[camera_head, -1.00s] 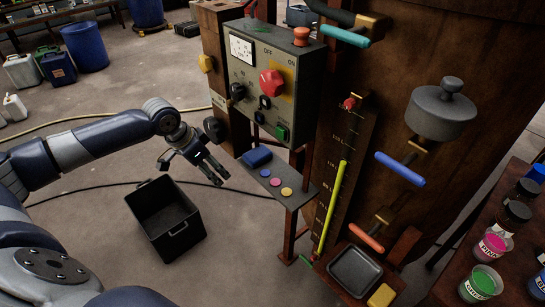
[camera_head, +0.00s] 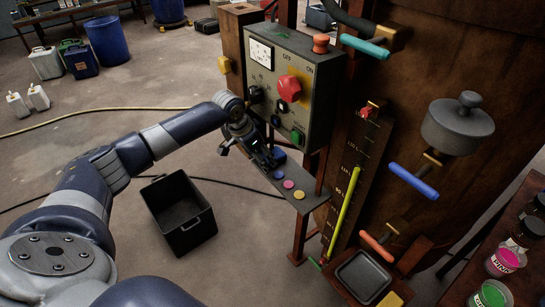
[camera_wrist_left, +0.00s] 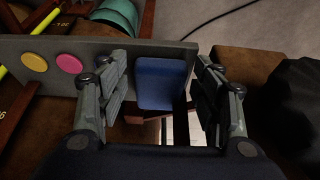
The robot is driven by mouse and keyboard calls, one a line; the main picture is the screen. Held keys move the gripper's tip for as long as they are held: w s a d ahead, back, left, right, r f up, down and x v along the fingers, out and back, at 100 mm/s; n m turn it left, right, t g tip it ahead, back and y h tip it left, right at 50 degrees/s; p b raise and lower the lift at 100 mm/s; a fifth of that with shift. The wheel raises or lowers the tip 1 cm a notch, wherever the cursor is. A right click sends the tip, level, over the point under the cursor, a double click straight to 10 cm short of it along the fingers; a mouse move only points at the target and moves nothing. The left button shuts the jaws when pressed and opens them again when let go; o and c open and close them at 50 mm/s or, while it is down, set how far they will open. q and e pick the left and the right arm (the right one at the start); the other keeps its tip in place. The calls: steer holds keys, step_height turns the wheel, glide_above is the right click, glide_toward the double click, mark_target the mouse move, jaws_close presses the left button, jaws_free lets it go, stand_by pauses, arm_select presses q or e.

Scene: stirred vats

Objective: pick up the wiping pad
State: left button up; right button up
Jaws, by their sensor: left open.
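The wiping pad is a blue rectangular block (camera_wrist_left: 162,83) on a narrow grey shelf (camera_wrist_left: 205,50); in the left wrist view it lies between my open fingers. My left gripper (camera_wrist_left: 163,95) has one finger on each side of the pad, with gaps visible. In the head view my left gripper (camera_head: 268,160) is at the shelf's far end, below the control panel, and mostly hides the pad. I cannot tell how far the fingertips are above the shelf. My right gripper is not in view.
Blue, pink (camera_head: 288,184) and yellow (camera_head: 299,194) discs lie along the shelf. The control panel (camera_head: 290,85) stands close behind my left gripper. A black bin (camera_head: 180,213) stands on the floor. A dark tray (camera_head: 362,278) and paint jars are at the right.

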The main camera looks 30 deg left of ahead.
arm_select(q)
steer(key=shift+w+f, duration=0.1)
steer(key=shift+f, duration=0.15)
steer(key=shift+c, duration=0.6)
steer(key=c, duration=0.5)
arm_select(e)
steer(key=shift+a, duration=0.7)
arm_select(q)
steer(key=shift+r, duration=0.1)
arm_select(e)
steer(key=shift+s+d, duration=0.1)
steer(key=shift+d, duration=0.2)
arm_select(q)
steer(key=shift+r, duration=0.55)
steer(key=shift+s+a+r+b, duration=0.1)
steer(key=shift+s+a+b, duration=0.3)
steer(key=shift+s+a, duration=1.6)
steer(key=shift+s+a+f+b, duration=0.1)
steer(key=shift+s+a+b, duration=0.25)
steer(key=shift+s, duration=3.2)
steer(key=shift+s+a+r+b, duration=0.1)
steer(key=shift+s+a+b, duration=0.7)
steer(key=shift+s, duration=2)
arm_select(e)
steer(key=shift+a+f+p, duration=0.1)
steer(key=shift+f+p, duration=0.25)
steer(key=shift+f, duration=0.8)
arm_select(q)
steer(key=shift+a, duration=0.3)
